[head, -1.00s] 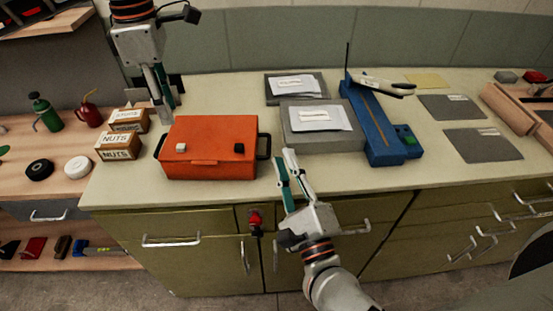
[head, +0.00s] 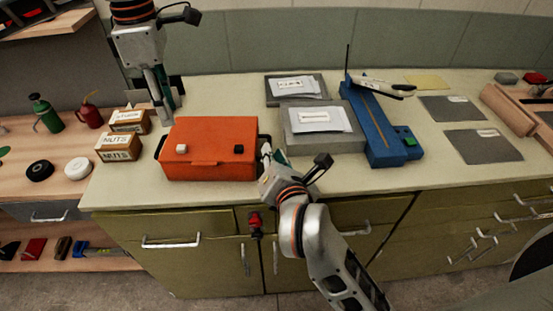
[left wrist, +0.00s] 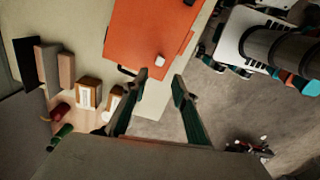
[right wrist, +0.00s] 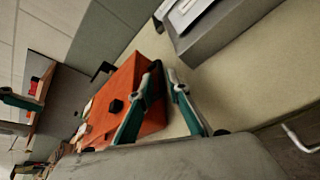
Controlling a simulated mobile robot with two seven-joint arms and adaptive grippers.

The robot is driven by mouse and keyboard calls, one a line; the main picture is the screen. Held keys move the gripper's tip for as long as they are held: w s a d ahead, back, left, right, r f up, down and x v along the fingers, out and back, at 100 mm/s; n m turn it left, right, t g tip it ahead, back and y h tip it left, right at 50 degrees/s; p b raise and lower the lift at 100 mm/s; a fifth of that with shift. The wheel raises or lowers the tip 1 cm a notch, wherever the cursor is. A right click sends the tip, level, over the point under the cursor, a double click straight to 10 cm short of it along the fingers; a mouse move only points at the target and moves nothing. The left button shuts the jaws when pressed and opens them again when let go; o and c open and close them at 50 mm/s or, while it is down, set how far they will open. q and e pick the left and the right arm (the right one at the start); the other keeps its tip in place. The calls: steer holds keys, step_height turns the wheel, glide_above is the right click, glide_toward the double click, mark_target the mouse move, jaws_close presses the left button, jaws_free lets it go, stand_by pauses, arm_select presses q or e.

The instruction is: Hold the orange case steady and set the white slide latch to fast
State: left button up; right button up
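The orange case (head: 210,160) lies closed on the bench, with a black handle at each end. The white latch also shows in the left wrist view (left wrist: 160,60). My left gripper (head: 167,112) points down behind the case's left end, open and empty. My right gripper (head: 266,152) is at the case's right end, by the handle. Its fingers are apart in the right wrist view (right wrist: 165,72); whether they straddle the handle is unclear. The latch's setting is unreadable.
Nuts boxes (head: 118,147) stand left of the case. Grey boxes (head: 320,140) with packets and a blue tool (head: 380,130) lie to its right. A red knob (head: 255,220) sits on the cabinet front. A strip of bench before the case is clear.

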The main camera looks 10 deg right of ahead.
steer(key=shift+x, duration=2.3)
